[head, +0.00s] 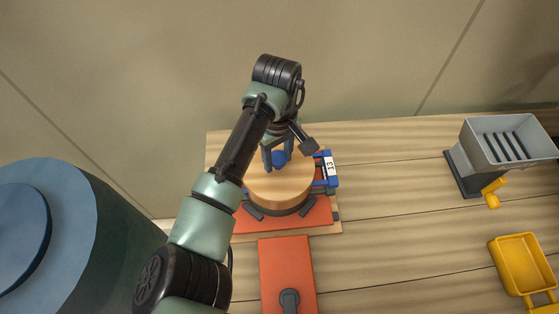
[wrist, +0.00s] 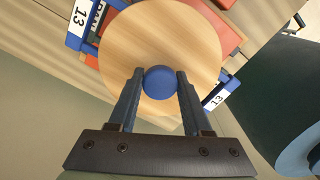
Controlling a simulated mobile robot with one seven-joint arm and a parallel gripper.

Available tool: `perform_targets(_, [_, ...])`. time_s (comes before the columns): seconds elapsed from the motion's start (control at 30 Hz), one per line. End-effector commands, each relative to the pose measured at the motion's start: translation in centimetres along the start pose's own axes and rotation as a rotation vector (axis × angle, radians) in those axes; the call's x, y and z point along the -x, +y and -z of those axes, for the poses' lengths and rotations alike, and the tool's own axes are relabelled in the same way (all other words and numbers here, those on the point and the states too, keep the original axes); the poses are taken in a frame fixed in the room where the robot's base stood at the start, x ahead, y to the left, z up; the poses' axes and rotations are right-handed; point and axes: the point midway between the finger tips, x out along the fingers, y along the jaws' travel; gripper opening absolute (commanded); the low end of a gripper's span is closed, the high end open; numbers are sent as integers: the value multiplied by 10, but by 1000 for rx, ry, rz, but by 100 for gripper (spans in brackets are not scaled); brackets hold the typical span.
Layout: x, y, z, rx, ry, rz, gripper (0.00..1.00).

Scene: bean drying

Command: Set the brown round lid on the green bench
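The brown round lid (head: 264,188) is a pale wooden disc with a blue knob (wrist: 160,82) at its middle. It lies over a dark round base on a red-orange board on the wooden table. My gripper (head: 278,160) comes down over the lid from above. In the wrist view its two fingers (wrist: 160,76) stand on either side of the knob and appear to touch it. In the head view the fingers partly hide the knob. I cannot make out a green bench in either view.
A blue frame with a "13" label (head: 330,167) is beside the lid. A red-orange panel with a dark handle (head: 287,262) lies in front. At right are a grey slotted hopper (head: 508,140) and a yellow scoop-like tray (head: 522,262). The table between is clear. A wall stands behind.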

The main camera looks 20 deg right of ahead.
Motion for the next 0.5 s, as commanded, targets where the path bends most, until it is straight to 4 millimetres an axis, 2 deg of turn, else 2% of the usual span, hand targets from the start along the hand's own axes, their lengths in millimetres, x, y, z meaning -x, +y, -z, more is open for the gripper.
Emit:
perform_targets(0.03, [0,0,0,0,0,0,24])
perform_targets(0.17, [0,0,0,0,0,0,0])
perform_targets(0.5, [7,0,0,0,0,0,0])
